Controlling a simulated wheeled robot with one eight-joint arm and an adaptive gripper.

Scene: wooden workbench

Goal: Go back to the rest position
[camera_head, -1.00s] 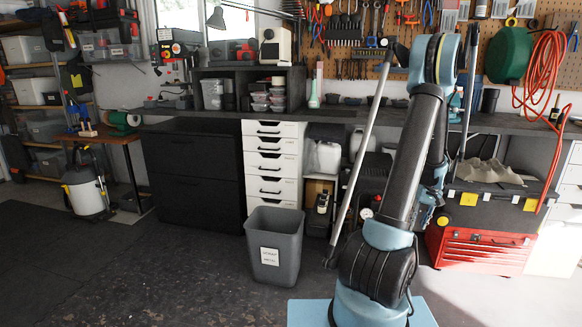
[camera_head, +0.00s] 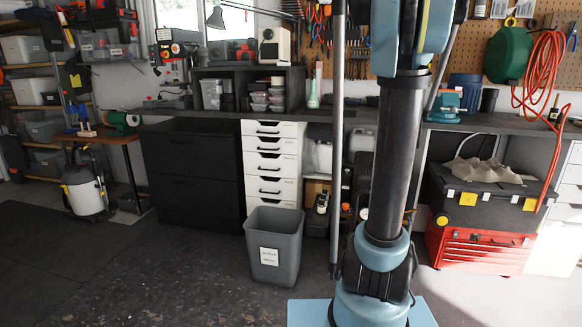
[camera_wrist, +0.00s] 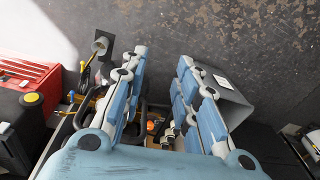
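My gripper (camera_wrist: 162,60) shows in the wrist view, with its two blue and grey fingers standing apart and nothing held between the tips. The floor and the front of the bench lie beyond and between the fingers. In the head view my arm stands nearly upright right of centre, and the gripper itself is out of that picture.
A grey bin (camera_head: 274,246) stands on the floor left of my arm; it also shows in the wrist view (camera_wrist: 236,98). A red tool chest (camera_head: 478,248) stands at right under the workbench (camera_head: 180,116). Floor at front left is clear.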

